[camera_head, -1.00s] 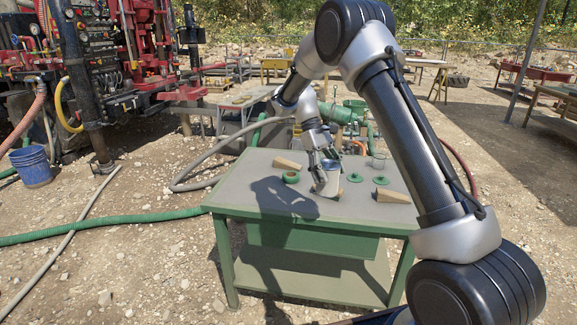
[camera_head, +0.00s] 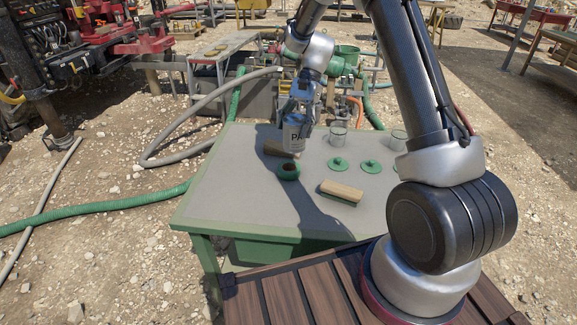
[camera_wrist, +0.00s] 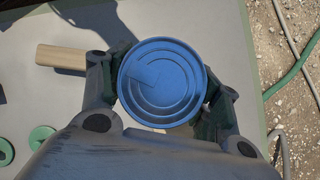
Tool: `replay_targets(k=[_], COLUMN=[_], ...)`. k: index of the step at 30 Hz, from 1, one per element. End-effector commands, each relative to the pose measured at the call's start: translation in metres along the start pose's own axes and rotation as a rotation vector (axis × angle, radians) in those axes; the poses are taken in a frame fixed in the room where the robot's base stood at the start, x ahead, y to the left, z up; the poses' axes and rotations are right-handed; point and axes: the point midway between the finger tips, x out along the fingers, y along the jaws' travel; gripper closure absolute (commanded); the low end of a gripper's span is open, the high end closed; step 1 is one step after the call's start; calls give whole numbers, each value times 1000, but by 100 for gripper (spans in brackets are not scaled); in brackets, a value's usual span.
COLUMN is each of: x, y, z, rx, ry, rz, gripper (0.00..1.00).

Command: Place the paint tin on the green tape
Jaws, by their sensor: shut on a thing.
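The paint tin (camera_head: 292,140) is white with dark lettering, and its blue lid (camera_wrist: 162,82) faces the camera in the wrist view. My gripper (camera_head: 300,112) is shut on the tin, with its fingers on both sides of it. The tin looks close to upright and appears raised above the table. The green tape (camera_head: 288,171) is a roll with a brown centre, lying flat just below the tin in the head view. The tin and tape look apart. I cannot make out the tape in the wrist view.
A green-edged grey table (camera_head: 225,190) carries everything. A wooden brush (camera_head: 342,191) lies right of the tape, and a wooden block (camera_head: 276,149) lies behind it. Two green lids (camera_head: 337,163) and two clear jars (camera_head: 338,137) stand to the right. The table's left side is clear.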

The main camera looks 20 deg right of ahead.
Motion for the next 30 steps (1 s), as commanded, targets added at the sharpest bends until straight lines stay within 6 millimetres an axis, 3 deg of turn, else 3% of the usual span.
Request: replay_targets(k=[6,10,15,21,30], x=[-4,-8,7,37,62], y=[-15,-19,-20,-20,-20], z=[8,6,-5,-24,-40], rx=[544,709,780,777,776], ry=[1,2,0,1,0], rz=[-353,-458,-497,-496,-495], gripper=[80,80,80,80,80])
